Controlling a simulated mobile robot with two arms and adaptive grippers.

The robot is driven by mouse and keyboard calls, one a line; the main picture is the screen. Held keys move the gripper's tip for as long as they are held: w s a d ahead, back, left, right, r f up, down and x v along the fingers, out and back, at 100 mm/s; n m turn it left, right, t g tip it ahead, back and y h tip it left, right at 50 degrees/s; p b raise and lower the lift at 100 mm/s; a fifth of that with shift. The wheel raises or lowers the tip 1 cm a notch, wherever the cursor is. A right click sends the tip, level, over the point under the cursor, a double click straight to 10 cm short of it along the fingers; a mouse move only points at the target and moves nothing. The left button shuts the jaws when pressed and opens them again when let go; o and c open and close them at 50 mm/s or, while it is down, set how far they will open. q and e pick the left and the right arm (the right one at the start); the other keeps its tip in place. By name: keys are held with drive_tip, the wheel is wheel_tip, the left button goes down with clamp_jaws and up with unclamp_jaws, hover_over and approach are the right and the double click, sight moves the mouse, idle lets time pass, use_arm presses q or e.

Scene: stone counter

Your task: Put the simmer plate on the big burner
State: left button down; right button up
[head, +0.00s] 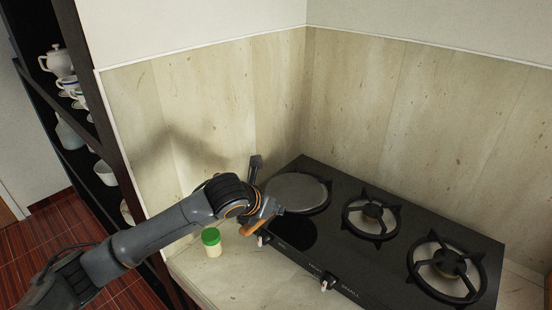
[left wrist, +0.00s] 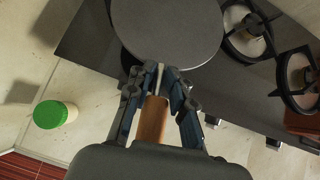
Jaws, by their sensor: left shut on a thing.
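The simmer plate (head: 297,188) is a flat grey disc with a wooden handle (head: 252,227). My left gripper (head: 268,208) is shut on its handle; the left wrist view shows the fingers (left wrist: 157,80) around the handle and the plate (left wrist: 168,28) beyond them. In the head view the plate overlaps the leftmost burner (head: 325,206) and mostly hides it. A dark round patch, like a shadow, lies on the hob in front of the plate. I cannot tell whether the plate touches the burner. My right gripper is not in view.
The black hob (head: 400,219) has two other bare burners, a middle one (head: 371,217) and a right one (head: 447,265). A green-lidded jar (head: 212,242) stands on the counter left of the hob. Walls close in behind. Shelves with crockery (head: 62,66) are at far left.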

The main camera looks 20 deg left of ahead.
use_arm(q)
wheel_tip(320, 180, up, 4)
drive_tip(key=m+h+p, duration=0.1)
drive_tip(key=p, duration=0.1)
hover_over(279, 187)
drive_tip(key=shift+s+d+r, duration=0.2)
drive_tip(key=shift+s+d, duration=0.1)
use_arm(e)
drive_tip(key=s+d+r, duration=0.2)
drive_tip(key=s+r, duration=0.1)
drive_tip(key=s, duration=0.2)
use_arm(q)
drive_tip(key=shift+w+a+f, duration=0.1)
drive_tip(key=shift+w+a, duration=0.05)
drive_tip(key=shift+w, duration=0.2)
drive_tip(key=shift+w+f+b, duration=0.1)
drive_tip(key=shift+f+b, duration=0.35)
drive_tip(key=shift+f, duration=0.15)
drive_tip(key=shift+f+b, duration=0.3)
drive_tip(key=shift+b, duration=0.05)
wheel_tip(279, 187, down, 4)
drive_tip(key=b, duration=0.3)
drive_tip(key=shift+f+b, duration=0.45)
drive_tip(key=shift+b, duration=0.15)
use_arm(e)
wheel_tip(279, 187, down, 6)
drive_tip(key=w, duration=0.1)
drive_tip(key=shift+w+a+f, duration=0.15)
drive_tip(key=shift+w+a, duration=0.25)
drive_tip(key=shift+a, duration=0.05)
